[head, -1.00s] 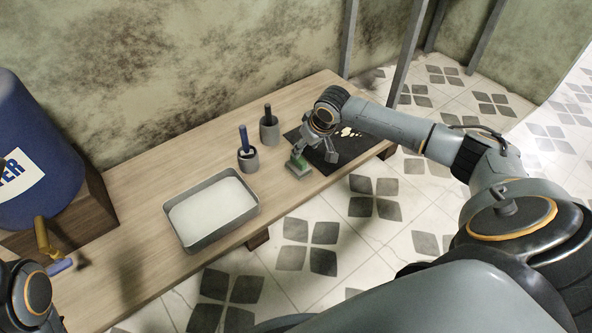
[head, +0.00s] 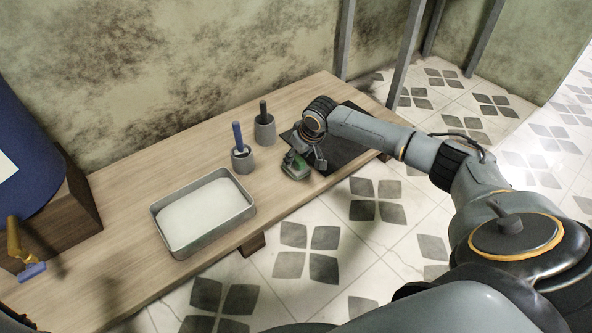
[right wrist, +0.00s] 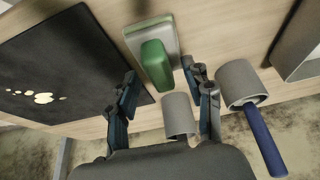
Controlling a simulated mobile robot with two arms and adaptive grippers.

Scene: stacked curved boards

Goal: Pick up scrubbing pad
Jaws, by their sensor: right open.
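The scrubbing pad (head: 295,169) is a green block on a light grey base. It rests on the wooden bench near its front edge, beside a black mat. In the right wrist view its green top (right wrist: 154,63) and grey base (right wrist: 140,38) show clearly. My right gripper (head: 307,155) is close above the pad, fingers spread. In the right wrist view the open fingers (right wrist: 159,74) stand on either side of the green block's near end, with nothing clamped between them. Contact cannot be told. My left gripper is not in view.
The black mat (head: 347,153) lies right of the pad; pale spots on it show in the wrist view. Two grey cups (head: 243,160) (head: 265,131) with upright handles stand left of the pad. A metal tray (head: 246,213) and blue barrel (head: 25,150) are further left.

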